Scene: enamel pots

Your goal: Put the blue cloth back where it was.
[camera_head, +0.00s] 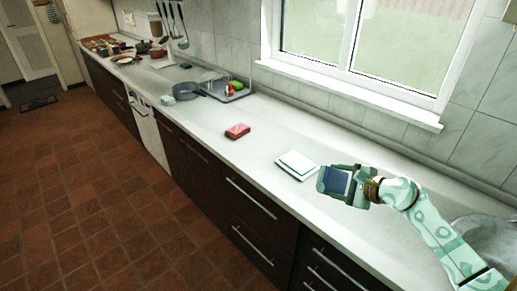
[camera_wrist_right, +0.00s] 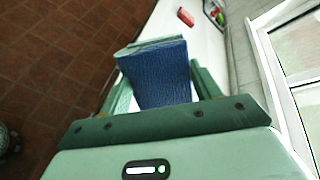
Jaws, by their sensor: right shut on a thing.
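The blue cloth (camera_head: 337,181) is a folded dark blue piece between the fingers of my right gripper (camera_head: 332,181). It also shows in the right wrist view (camera_wrist_right: 160,75), where the green fingers lie on both sides of it. My right gripper is shut on it, over the counter's right part, just right of a white folded cloth with green edging (camera_head: 297,165). The gripper hides part of the blue cloth, and I cannot tell whether the cloth touches the counter. My left gripper is not in view.
A red folded cloth (camera_head: 237,131) lies farther left on the pale counter (camera_head: 215,146). Beyond it are a grey pan (camera_head: 187,91) and a dish rack (camera_head: 232,93). A sink (camera_head: 487,240) is at the right. The window sill (camera_head: 350,94) runs behind. Counter between the two cloths is clear.

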